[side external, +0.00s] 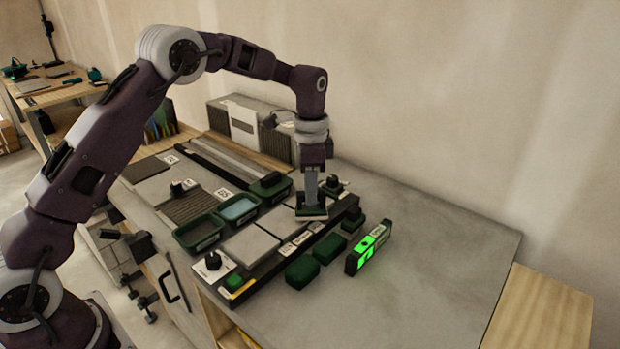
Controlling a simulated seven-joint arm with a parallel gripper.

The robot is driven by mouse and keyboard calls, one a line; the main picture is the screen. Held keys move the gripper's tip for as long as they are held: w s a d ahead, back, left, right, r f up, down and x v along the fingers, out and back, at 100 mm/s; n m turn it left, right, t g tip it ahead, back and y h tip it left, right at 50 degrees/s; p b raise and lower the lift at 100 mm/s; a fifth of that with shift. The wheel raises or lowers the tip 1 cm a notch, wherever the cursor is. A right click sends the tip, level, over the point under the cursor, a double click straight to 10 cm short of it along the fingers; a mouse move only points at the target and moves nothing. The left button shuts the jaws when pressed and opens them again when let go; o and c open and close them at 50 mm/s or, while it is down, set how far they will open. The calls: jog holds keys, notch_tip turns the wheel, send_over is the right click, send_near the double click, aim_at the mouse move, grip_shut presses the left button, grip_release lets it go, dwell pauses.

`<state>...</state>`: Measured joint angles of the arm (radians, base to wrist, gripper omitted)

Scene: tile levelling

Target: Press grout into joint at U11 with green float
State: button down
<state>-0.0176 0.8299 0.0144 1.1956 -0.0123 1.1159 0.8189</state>
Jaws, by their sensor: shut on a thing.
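My gripper (311,178) points straight down over the far part of the tile row. It is shut on the green float (311,212), which is low over the tiles, at or just above their surface. I cannot tell whether the float touches the joint. The tiles (252,245) are grey squares in a dark frame, with a joint line visible between the nearer ones. Small white labels (287,249) run along the frame's right side. Their writing is too small to read, so I cannot pick out U11. The float and gripper hide the surface under them.
Green trays (199,233) stand left of the tiles, one holding bluish water (238,208). Dark green blocks (302,271) and a device with a lit green screen (368,250) sit to the right. A green button (234,283) is at the near end. The bench's right side is clear.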

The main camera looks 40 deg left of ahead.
jog(key=shift+f, duration=0.55)
dwell(0.7)
jog(key=shift+a+r, duration=0.15)
jog(key=shift+a, duration=1.05)
jog(key=shift+a+f, duration=0.15)
jog(key=shift+a, duration=0.95)
jog(key=shift+a+f, duration=0.1)
jog(key=shift+a, duration=2.1)
jog(key=shift+d+r, duration=0.2)
jog(key=shift+d, duration=1.05)
jog(key=shift+d+f, duration=0.2)
jog(key=shift+d, duration=2)
jog(key=shift+d+r, duration=0.1)
jog(key=shift+d, duration=0.95)
